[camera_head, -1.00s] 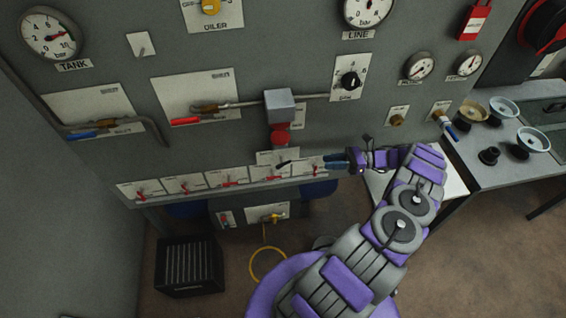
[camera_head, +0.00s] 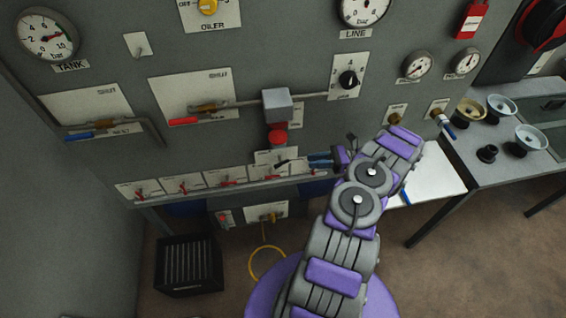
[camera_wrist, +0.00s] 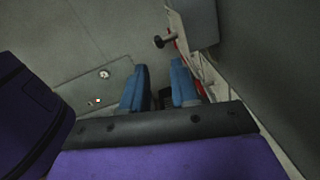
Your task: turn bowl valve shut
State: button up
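Several valves show in the head view, and I cannot tell which one is the bowl valve. A blue-handled valve (camera_head: 445,122) is on the panel's right side beside the bowls. A red lever (camera_head: 184,121) and a blue lever (camera_head: 80,135) sit on plates marked SHUT. My gripper (camera_head: 318,160), with blue fingers, is at the right end of a row of small red levers. In the wrist view the fingers (camera_wrist: 158,88) are apart with nothing clearly held. A dark knob (camera_wrist: 160,42) shows beyond them.
A red button (camera_head: 278,137) under a grey box (camera_head: 277,105) is just above left of my gripper. Bowls (camera_head: 531,137) stand on the right bench. A white table (camera_head: 436,172) is behind my arm. A black crate (camera_head: 188,265) is on the floor.

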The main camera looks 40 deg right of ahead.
aim_at(287, 163)
jog(key=b+x, duration=0.1)
jog(key=x, duration=1)
jog(key=shift+w+a, duration=0.2)
jog(key=shift+a, duration=0.1)
jog(key=shift+c, duration=0.3)
grip_shut()
